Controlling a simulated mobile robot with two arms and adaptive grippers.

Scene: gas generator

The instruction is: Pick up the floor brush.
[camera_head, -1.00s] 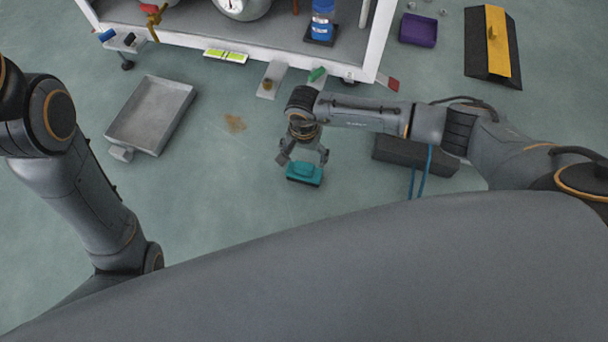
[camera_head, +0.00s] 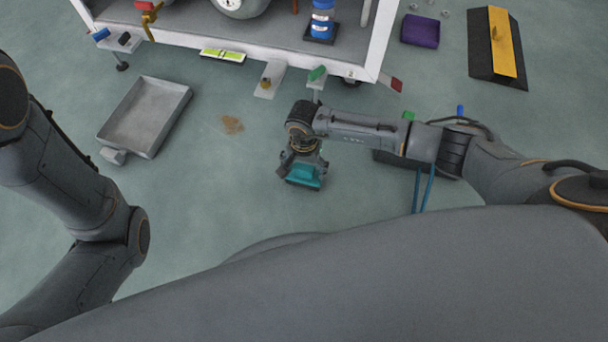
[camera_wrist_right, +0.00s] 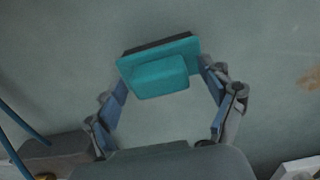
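The floor brush is a teal block with a raised teal grip and a dark underside. In the right wrist view the brush (camera_wrist_right: 160,78) sits between the tips of the open fingers (camera_wrist_right: 163,82). The tips are close to its two ends; I cannot tell whether they touch. My left arm shows at the left, but its gripper is out of view.
A grey metal tray (camera_head: 146,118) lies on the floor at the left, near a brown stain (camera_head: 231,124). A white-framed machine (camera_head: 275,48) stands at the back. A dark block with blue cords (camera_head: 420,190) lies partly under my right arm.

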